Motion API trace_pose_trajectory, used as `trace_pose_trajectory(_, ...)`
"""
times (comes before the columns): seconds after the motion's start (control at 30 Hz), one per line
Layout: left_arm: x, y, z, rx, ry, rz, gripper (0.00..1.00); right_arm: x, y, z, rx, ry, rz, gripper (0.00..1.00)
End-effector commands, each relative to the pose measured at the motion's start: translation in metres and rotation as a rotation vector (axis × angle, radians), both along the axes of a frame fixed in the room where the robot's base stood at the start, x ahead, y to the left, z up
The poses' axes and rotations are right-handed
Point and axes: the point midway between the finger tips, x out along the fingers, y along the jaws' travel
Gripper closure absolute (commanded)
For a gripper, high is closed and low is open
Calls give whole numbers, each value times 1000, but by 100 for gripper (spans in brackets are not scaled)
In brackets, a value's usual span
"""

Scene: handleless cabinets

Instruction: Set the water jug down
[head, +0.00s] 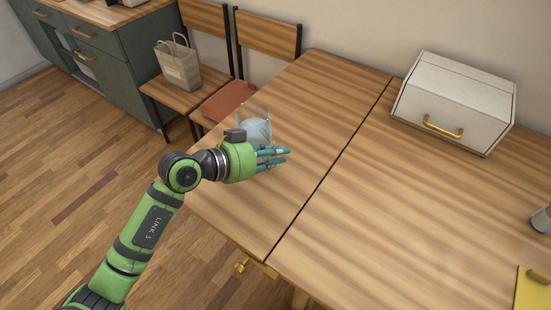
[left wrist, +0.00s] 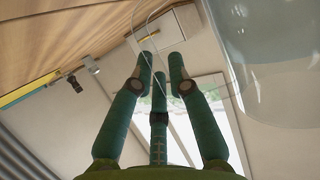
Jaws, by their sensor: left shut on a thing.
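The water jug (head: 255,130) is clear, bluish glass and shows just behind my left gripper (head: 274,157), near the left side of the wooden table (head: 330,120). My gripper partly hides it. In the left wrist view the jug's glass (left wrist: 275,60) fills the upper right, and a thin clear outline, perhaps its handle, passes by the fingers of my left gripper (left wrist: 160,68). The fingers are shut on the jug. Whether its base touches the tabletop is hidden. My right gripper is not in view.
A white box with a gold handle (head: 450,95) stands at the back right of the table. A yellow item (head: 533,288) and a grey cup-like object (head: 541,219) are at the right edge. Chairs, one bearing a paper bag (head: 178,67), stand behind. The table's middle is clear.

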Motion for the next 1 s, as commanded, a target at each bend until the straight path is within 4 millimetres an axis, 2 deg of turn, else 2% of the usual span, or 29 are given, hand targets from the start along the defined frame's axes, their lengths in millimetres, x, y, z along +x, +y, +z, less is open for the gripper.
trace_pose_trajectory(0.13,2,0,-12,-1,-13,1,100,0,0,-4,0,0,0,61)
trace_pose_trajectory(0.53,1,0,-14,-3,-12,2,100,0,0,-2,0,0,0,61)
trace_pose_trajectory(0.57,0,0,-19,1,-1,1,70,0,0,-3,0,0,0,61)
trace_pose_trajectory(0.6,0,0,-19,1,-1,1,58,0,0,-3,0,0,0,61)
trace_pose_trajectory(1.0,-1,2,-16,2,-3,1,58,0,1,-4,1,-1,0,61)
